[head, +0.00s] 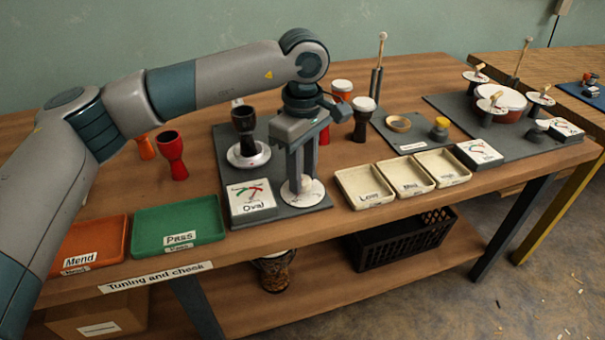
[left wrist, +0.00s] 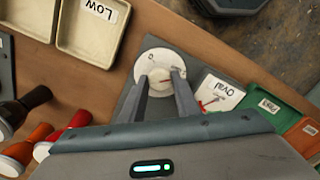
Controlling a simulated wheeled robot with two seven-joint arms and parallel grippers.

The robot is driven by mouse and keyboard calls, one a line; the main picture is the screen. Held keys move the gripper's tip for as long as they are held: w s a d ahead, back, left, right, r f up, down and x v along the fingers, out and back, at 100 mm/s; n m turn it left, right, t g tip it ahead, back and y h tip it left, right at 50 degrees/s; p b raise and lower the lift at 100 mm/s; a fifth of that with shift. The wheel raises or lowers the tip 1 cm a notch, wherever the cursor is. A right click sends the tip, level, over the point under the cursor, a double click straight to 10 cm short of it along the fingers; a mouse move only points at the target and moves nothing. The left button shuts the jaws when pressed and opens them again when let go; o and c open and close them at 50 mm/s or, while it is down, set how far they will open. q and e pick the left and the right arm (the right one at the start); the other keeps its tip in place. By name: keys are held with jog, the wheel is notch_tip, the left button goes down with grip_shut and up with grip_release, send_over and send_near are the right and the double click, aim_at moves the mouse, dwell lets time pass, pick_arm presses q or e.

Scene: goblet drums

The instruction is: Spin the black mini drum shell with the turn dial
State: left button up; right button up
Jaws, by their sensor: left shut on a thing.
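The black mini drum shell (head: 244,130) stands upright on a white round turntable (head: 234,157) on a grey base plate (head: 228,140). The turn dial (head: 288,196) is a white disc with a raised knob, at the front of the same plate, and it also shows in the left wrist view (left wrist: 149,62). My left gripper (head: 302,181) points down over the dial. Its two fingers (left wrist: 161,82) are shut on the dial's knob, which they partly hide. The shell is not in the left wrist view. My right gripper is not in view.
The Oval gauge (head: 250,198) stands just left of the dial. Green Pass (head: 196,234) and orange Mend (head: 105,229) trays lie further left. Cream trays, including Low (head: 350,202), lie to the right. Red (head: 172,158) and black (head: 361,130) drums stand close by.

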pick_arm(q)
jog(key=shift+r, duration=0.1)
jog(key=o, duration=1)
jog(key=shift+o, duration=0.2)
notch_tip(320, 180, up, 17)
jog(key=shift+r, duration=0.15)
